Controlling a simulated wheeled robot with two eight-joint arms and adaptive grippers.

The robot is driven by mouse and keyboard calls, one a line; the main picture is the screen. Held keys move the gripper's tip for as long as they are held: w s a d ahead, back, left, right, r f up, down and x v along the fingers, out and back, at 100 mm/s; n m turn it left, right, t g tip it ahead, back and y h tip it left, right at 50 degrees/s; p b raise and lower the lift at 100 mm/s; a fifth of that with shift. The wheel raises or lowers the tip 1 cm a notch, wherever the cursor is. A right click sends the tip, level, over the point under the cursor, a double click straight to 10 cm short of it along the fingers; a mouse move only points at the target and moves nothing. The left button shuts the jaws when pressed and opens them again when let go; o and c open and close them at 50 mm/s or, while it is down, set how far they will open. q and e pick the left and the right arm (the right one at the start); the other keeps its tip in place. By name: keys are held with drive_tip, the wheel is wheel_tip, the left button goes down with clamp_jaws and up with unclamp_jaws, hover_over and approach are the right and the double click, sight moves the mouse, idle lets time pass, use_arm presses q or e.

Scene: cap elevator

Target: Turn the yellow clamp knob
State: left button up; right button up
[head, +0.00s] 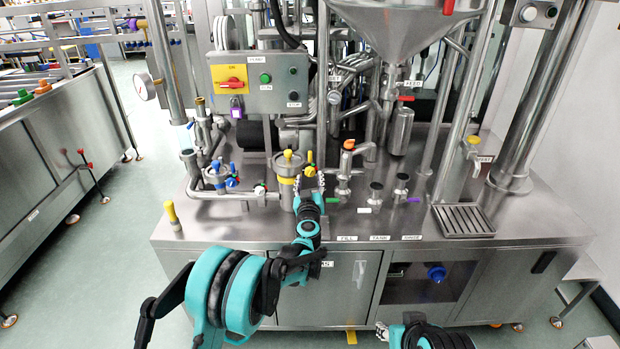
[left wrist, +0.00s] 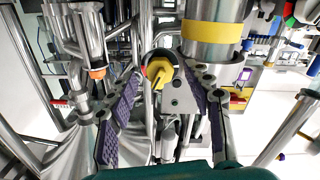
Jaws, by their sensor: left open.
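The yellow clamp knob (left wrist: 158,72) is a small yellow handle on a round dark-rimmed base, seen between my left fingers in the left wrist view. In the head view the knob (head: 309,171) shows as a small yellow spot just beyond my left gripper (head: 309,186). My left gripper (left wrist: 167,85) is open, with one finger to each side of the knob and no clear contact. Its dark ridged pads show on the inner faces. Only a small part of my right gripper (head: 383,330) shows at the bottom edge of the head view; its opening cannot be made out.
A steel cylinder with a yellow band (head: 287,181) stands close beside the knob. An orange-topped valve (head: 349,145) stands to the right. A valve cluster with blue and red handles (head: 218,178) is to the left. The steel counter (head: 395,220) has bare room in front.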

use_arm(q)
drive_tip(key=s, duration=0.6)
idle(0.3)
drive_tip(key=s+r+m+h, duration=0.3)
drive_tip(key=s+r, duration=0.2)
drive_tip(key=r, duration=0.4)
drive_tip(key=s+a+r+m+g+h, duration=0.2)
drive_tip(key=s+r+g+h, duration=0.1)
drive_tip(key=s, duration=0.7)
drive_tip(key=s+a+f+g+y, duration=0.2)
drive_tip(key=s+a+f, duration=0.3)
drive_tip(key=s, duration=0.4)
drive_tip(key=s+a+f+n+g+y, duration=0.1)
drive_tip(key=s+a+f+g+y, duration=0.1)
drive_tip(key=s, duration=0.7)
drive_tip(key=s+a+f+n+g+y, duration=0.1)
drive_tip(key=s+a+f+g+y, duration=0.1)
drive_tip(key=s+a+f+g, duration=0.2)
drive_tip(key=s+a+f, duration=0.3)
drive_tip(key=s+a, duration=0.1)
drive_tip(key=s, duration=0.1)
drive_tip(key=shift+s+a+f, duration=0.35)
drive_tip(key=shift+s, duration=0.05)
